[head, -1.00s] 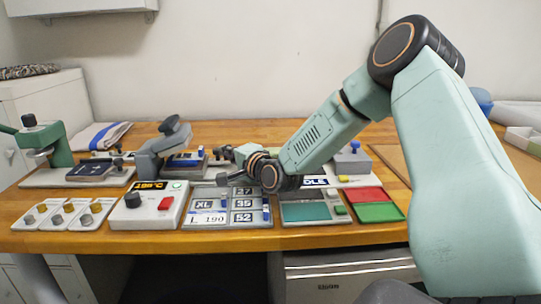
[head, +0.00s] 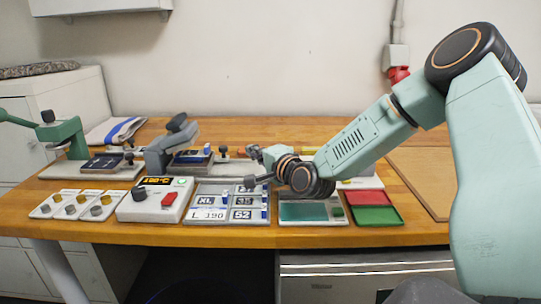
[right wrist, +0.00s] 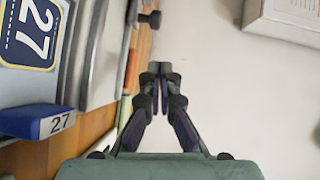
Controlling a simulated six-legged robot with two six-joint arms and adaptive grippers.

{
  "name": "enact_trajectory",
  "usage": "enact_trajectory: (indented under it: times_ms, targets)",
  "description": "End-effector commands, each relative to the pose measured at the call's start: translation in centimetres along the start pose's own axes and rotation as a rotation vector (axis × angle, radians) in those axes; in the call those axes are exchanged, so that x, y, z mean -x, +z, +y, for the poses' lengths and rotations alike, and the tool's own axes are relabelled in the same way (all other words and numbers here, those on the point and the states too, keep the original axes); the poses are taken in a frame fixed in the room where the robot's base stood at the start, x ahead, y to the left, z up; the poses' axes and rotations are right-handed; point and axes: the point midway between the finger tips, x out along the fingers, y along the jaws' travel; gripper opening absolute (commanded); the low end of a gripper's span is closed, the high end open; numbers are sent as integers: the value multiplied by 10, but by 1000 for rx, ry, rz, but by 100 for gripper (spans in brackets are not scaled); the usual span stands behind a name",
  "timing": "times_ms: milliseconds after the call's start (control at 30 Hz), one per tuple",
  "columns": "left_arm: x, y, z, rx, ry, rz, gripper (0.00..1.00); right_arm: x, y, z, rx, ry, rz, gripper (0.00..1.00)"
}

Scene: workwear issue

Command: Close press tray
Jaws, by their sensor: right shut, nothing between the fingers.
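The grey press (head: 172,148) stands on the bench left of centre, its upper arm tilted up. Its tray (head: 187,166), with a dark platen and a blue block on it, lies under and to the right of the arm. A dark knob (head: 222,150) stands at the tray's right end. In the right wrist view, a dark blue patch marked 27 (right wrist: 30,30) and a blue block (right wrist: 38,121) show at the left. My right gripper (head: 250,154) is right of the knob, apart from it. Its fingers (right wrist: 160,75) are shut and empty. My left gripper is out of view.
A control box (head: 155,200) and a grey size tray (head: 227,190) lie in front of the press. A green press (head: 62,132) stands at the left. Red and green pads (head: 376,216) lie at the right. The wall is behind the bench.

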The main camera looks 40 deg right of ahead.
Motion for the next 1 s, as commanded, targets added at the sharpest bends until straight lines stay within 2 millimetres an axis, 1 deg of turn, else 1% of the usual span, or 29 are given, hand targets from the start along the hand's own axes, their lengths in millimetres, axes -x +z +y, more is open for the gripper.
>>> enact_trajectory:
  times_ms: [33, 100, 367, 500, 700, 1000]
  targets:
    - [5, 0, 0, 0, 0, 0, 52, 6, 0, -2, -6, 0, 1, 0]
    - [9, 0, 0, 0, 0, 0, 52, 14, 1, -3, -7, -1, 0, 0]
    - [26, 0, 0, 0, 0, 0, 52, 40, 0, -3, -7, -1, 1, 0]
    - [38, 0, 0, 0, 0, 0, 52, 51, -1, -2, -5, 1, 1, 0]
    - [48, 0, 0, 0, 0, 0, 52, 63, -1, -2, -4, 0, -1, 0]
    - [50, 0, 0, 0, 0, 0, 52, 66, 0, 0, 0, -1, -1, 0]
